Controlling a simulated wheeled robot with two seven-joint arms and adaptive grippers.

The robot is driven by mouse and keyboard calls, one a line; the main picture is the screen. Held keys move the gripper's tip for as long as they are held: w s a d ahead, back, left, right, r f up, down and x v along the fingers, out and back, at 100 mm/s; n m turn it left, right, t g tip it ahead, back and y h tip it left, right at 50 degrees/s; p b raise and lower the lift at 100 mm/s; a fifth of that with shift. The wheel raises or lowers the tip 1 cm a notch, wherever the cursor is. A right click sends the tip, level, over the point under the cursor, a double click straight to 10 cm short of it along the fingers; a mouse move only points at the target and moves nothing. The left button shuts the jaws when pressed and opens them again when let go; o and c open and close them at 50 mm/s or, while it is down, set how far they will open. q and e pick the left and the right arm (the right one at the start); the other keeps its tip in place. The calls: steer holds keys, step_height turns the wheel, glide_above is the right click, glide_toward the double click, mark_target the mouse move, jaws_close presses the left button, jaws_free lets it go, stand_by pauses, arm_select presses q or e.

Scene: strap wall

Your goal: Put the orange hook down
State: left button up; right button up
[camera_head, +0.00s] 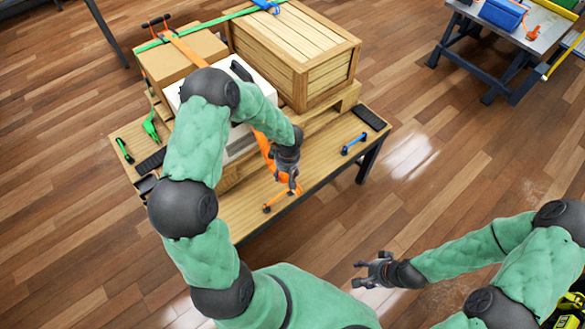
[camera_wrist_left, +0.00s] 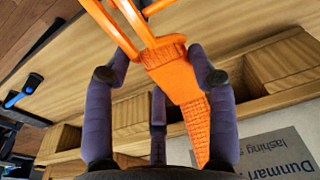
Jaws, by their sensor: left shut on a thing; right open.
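The orange hook (camera_wrist_left: 118,25) shows at the top of the left wrist view, with orange webbing (camera_wrist_left: 196,115) running down from it. My left gripper (camera_wrist_left: 170,62) is shut on it where the hook meets the webbing. In the head view my left gripper (camera_head: 289,178) is over the front part of the wooden table (camera_head: 240,212), close to an orange bar (camera_head: 280,203) at its front edge. I cannot tell whether the hook touches the bar. My right gripper (camera_head: 372,268) is open and empty, over the floor right of the table.
A blue bar (camera_head: 353,143) sits on the table farther right, near a dark pad (camera_head: 369,117). A wooden crate (camera_head: 295,50), a cardboard box (camera_head: 180,55) and a white box (camera_head: 240,150) stand behind. A green ratchet (camera_head: 151,126) is at the left.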

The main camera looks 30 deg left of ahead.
arm_select(q)
steer(key=w+a+f+b, duration=0.1)
steer(key=w+f, duration=0.1)
steer(key=w+f+b, duration=0.1)
steer(key=w+f, duration=0.1)
steer(key=w+a+f+b, duration=0.1)
steer(key=w+f+b, duration=0.1)
steer(key=shift+w+a, duration=0.1)
steer(key=shift+a, duration=0.25)
steer(key=shift+w+a+f+b, duration=0.2)
steer(key=shift+w+f+b, duration=0.1)
steer(key=shift+w+f, duration=0.2)
steer(key=f+b, duration=0.3)
steer(key=shift+w+a+f, duration=0.1)
steer(key=shift+w+f, duration=0.2)
steer(key=shift+f, duration=0.05)
steer(key=shift+r, duration=0.1)
steer(key=shift+f+p, duration=0.45)
steer(key=shift+f, duration=0.1)
steer(key=o, duration=1.1)
